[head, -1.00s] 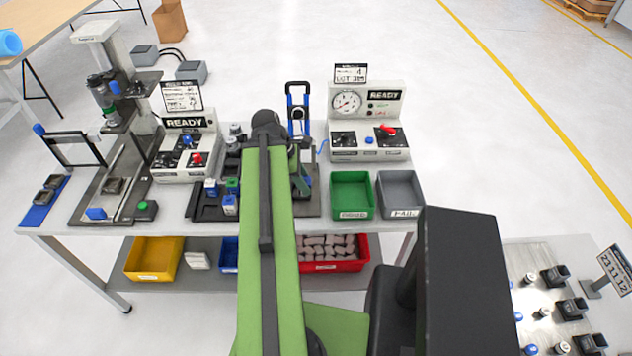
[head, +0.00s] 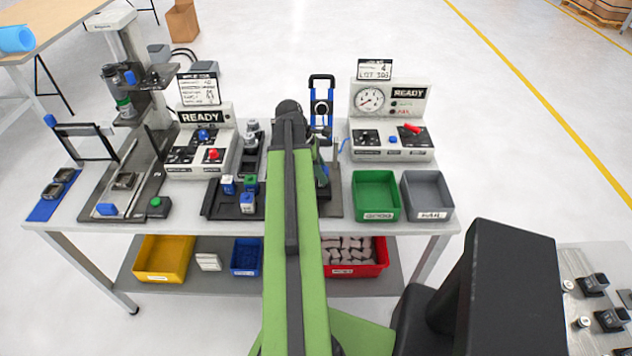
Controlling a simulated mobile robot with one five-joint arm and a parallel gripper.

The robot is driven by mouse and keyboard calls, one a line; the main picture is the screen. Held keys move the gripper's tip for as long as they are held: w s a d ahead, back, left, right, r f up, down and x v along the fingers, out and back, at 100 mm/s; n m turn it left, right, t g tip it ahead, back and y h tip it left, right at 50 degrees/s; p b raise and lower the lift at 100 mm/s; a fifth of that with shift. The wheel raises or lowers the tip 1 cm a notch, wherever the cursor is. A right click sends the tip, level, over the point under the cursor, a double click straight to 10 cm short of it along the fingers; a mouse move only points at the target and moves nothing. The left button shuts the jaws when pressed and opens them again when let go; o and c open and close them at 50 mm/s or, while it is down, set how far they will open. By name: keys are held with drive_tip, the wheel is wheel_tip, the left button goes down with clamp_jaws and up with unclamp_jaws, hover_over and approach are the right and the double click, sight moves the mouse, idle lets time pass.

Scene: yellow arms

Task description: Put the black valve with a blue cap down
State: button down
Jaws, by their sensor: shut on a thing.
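My green arm reaches forward over the workbench (head: 400,232), its dark wrist end above the middle of the bench. My gripper is hidden behind the arm, so its jaws do not show. I cannot make out the black valve with a blue cap. A dark and green part (head: 322,175) shows just right of the arm, above a dark plate; I cannot tell whether it belongs to my gripper or to a fixture.
A green bin (head: 376,195) and a grey bin (head: 427,194) stand at the bench's right front. A gauge box (head: 391,120) and a left control box (head: 200,150) stand behind. A press (head: 125,90) is at far left. Black parts (head: 594,284) lie on another table at right.

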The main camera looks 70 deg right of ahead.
drive_tip(key=shift+w, duration=0.1)
wheel_tip(320, 180, down, 4)
drive_tip(key=b, duration=0.4)
drive_tip(key=shift+d+f, duration=0.1)
drive_tip(key=shift+f, duration=0.05)
drive_tip(key=c, duration=0.9)
unclamp_jaws()
drive_tip(key=shift+r+p, duration=0.3)
drive_tip(key=shift+r, duration=0.1)
drive_tip(key=p+v, duration=1)
drive_tip(key=v, duration=0.1)
drive_tip(key=shift+w+a+r+p, duration=0.2)
drive_tip(key=shift+p, duration=0.1)
